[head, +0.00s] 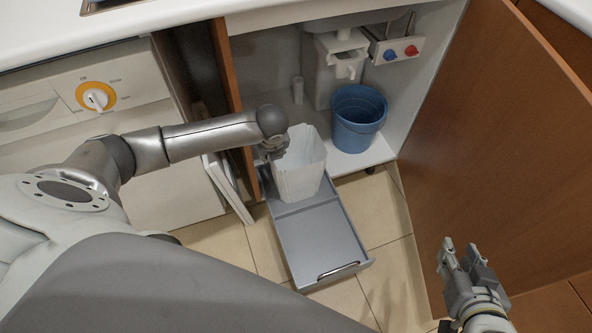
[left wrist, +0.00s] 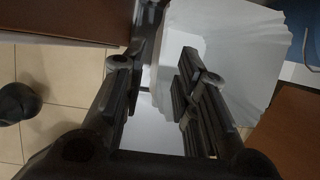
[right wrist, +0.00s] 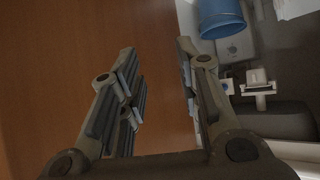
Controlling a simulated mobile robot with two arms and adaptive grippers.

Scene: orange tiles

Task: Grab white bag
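The white bag (head: 302,170) stands upright and open-topped at the back of the grey pull-out tray (head: 318,243), in front of the open cabinet. It also fills the upper right of the left wrist view (left wrist: 235,50). My left gripper (head: 274,150) is at the bag's upper left rim. In the left wrist view its fingers (left wrist: 168,50) are apart, with part of the bag showing behind and between them. Whether a finger touches the bag cannot be told. My right gripper (head: 460,260) is open and empty, low at the right, away from the bag.
A blue bucket (head: 358,118) stands on the cabinet floor right of the bag. An open brown door (head: 500,140) bounds the right side. A wooden panel edge (head: 230,100) and a white door (head: 228,188) stand close left of the bag. Tiled floor (head: 395,290) lies free right of the tray.

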